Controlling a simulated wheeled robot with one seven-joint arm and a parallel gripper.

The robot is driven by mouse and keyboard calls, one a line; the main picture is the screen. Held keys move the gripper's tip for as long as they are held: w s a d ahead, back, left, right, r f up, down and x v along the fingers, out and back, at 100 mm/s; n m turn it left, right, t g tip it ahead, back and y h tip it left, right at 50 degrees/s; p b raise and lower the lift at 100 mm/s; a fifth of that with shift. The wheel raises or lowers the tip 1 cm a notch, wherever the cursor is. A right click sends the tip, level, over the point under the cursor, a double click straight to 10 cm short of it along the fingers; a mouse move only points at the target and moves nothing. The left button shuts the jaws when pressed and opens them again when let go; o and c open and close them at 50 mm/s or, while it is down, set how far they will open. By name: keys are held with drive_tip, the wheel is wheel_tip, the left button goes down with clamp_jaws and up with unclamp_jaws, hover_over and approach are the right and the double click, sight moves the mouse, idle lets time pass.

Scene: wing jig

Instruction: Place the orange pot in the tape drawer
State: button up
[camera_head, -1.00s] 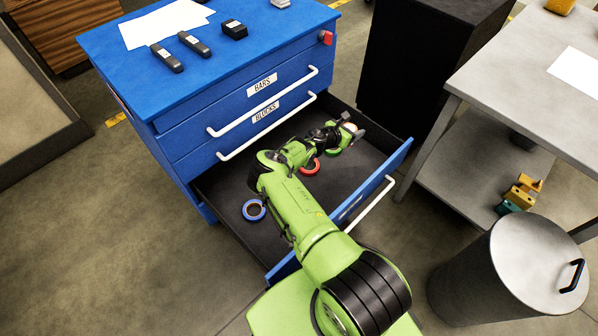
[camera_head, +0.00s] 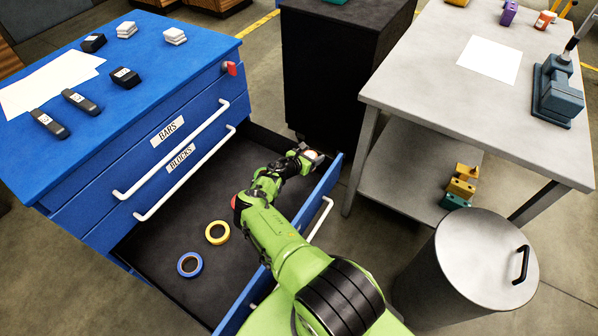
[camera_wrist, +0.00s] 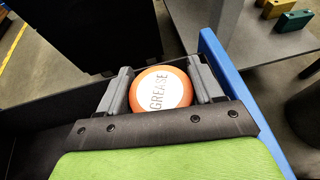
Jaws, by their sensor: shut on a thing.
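The orange pot (camera_wrist: 178,76), with a round white lid label reading GREASE, sits between the two fingers of my gripper (camera_wrist: 158,72) in the wrist view. The gripper is shut on it. In the head view my gripper (camera_head: 308,154) is at the far right end of the open tape drawer (camera_head: 165,245), near its blue front panel. The pot is small there and mostly hidden. A blue tape roll (camera_head: 190,265) and a yellow tape roll (camera_head: 217,232) lie on the dark drawer floor. I cannot tell whether the pot touches the floor.
The blue cabinet (camera_head: 160,75) has shut BARS and BLOCKS drawers above. A black cabinet (camera_head: 340,70) stands behind the drawer's right end. A grey table (camera_head: 430,75) and a lidded bin (camera_head: 485,260) stand right. The drawer's middle floor is clear.

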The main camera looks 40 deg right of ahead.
wheel_tip(320, 180, down, 6)
drive_tip(key=b, duration=0.2)
drive_tip(key=shift+r+b, duration=0.15)
drive_tip(key=shift+b, duration=0.25)
drive_tip(key=shift+r, duration=0.2)
drive_tip(key=o, duration=1.1)
drive_tip(key=shift+o, duration=0.2)
